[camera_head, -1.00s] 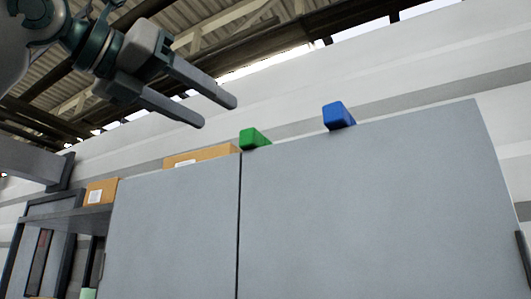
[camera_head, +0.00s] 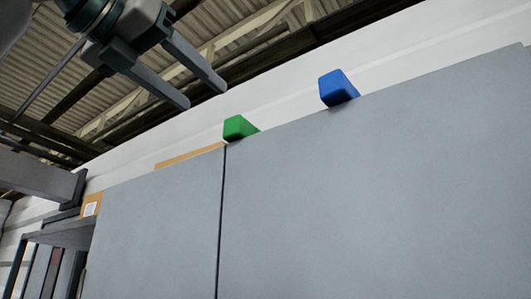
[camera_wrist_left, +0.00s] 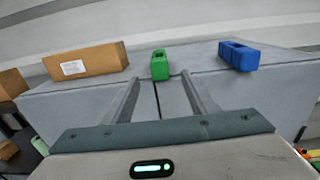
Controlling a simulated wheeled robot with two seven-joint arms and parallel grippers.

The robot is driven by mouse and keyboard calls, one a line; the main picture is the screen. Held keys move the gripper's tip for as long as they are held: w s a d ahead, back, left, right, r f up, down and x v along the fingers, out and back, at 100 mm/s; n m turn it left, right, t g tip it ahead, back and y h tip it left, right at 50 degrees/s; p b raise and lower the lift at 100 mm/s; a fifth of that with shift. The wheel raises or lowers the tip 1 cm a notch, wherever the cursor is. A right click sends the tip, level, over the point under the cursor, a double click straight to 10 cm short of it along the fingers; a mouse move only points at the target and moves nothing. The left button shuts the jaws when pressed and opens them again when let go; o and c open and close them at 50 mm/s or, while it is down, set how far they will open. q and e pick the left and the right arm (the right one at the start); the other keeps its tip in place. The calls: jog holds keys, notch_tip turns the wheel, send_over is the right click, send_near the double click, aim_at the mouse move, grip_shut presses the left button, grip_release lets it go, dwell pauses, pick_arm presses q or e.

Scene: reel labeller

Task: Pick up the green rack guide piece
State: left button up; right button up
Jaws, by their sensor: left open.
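The green rack guide piece (camera_head: 238,127) sits on top of the grey cabinet (camera_head: 300,190), at its upper edge just above the seam between two panels. In the left wrist view the green piece (camera_wrist_left: 159,64) stands on the cabinet's top surface, ahead of and roughly between my two fingers. My left gripper (camera_head: 206,95) is open and empty, above and to the left of the green piece in the head view and apart from it. The left gripper's fingers (camera_wrist_left: 160,92) also show in the wrist view. My right gripper is not in view.
A blue piece (camera_head: 338,87) sits on the cabinet top to the right of the green one. A cardboard box (camera_wrist_left: 86,62) with a white label stands on the top to the left. Another box (camera_head: 91,205) is lower left on a shelf. The space above the cabinet is clear.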

aim_at(232, 118)
pick_arm(q)
jog(key=p+x, duration=0.1)
jog(key=x, duration=0.1)
jog(key=p+x, duration=0.1)
jog(key=x, duration=0.1)
jog(key=shift+w+d+r+p, duration=0.2)
jog(key=shift+w+r+p, duration=0.05)
jog(key=shift+w+p, duration=0.1)
jog(key=p+x, duration=0.3)
jog(key=x, duration=0.3)
jog(key=shift+w+d+f, duration=0.1)
jog(key=shift+w+d, duration=0.05)
jog(key=shift+d, duration=0.05)
jog(key=shift+w+d, duration=0.1)
jog(key=shift+w, duration=0.1)
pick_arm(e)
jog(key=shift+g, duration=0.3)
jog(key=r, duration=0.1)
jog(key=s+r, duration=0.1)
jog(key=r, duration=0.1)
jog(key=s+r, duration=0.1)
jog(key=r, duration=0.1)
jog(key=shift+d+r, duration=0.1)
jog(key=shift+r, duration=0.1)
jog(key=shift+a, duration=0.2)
